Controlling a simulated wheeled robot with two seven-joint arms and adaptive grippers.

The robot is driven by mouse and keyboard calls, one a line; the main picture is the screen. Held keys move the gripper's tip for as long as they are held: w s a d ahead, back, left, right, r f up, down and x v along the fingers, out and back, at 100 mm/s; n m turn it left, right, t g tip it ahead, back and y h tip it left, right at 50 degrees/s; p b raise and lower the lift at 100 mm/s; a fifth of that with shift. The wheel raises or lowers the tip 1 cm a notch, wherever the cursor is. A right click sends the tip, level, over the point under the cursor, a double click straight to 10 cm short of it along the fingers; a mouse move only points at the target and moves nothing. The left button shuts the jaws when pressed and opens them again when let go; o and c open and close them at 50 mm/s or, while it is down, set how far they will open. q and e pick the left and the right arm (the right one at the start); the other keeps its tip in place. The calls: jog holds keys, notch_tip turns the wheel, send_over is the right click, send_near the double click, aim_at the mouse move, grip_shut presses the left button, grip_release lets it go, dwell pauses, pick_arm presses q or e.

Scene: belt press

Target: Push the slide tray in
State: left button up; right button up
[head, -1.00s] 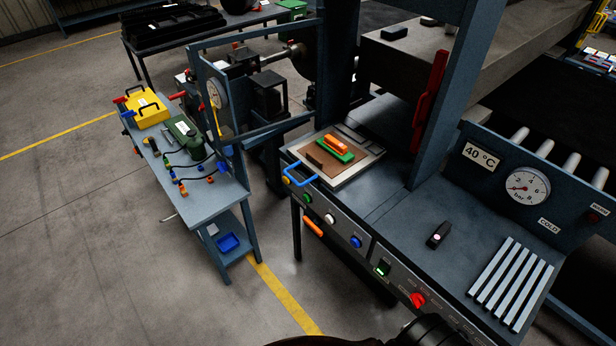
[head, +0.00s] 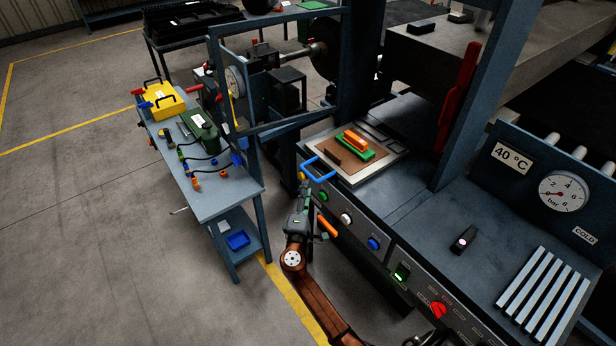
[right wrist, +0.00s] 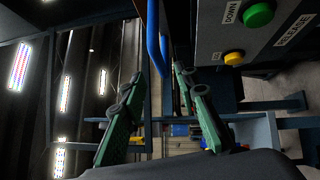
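The slide tray (head: 349,181) is a light metal frame with a brown sheet on it, at the front left of the press table in the head view. Its blue handle (head: 318,169) sticks out at the front edge. My right gripper (head: 303,192) is just below and in front of the handle, with the arm rising from the bottom. In the right wrist view its two green fingers (right wrist: 160,76) are apart, with the blue handle (right wrist: 156,40) beyond and between their tips. No contact is clear. My left gripper is not in view.
A green and orange tool (head: 358,145) lies on the tray. The control panel has several buttons and an orange handle (head: 327,227) close to my right gripper. A red lever (head: 458,95) stands behind right. A blue-grey bench (head: 215,185) is at left, with floor between.

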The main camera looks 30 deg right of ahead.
aim_at(309, 173)
jog(key=x, duration=0.7)
jog(key=shift+w+d+r, duration=0.1)
jog(key=shift+w, duration=0.1)
jog(key=shift+c, duration=0.6)
grip_shut()
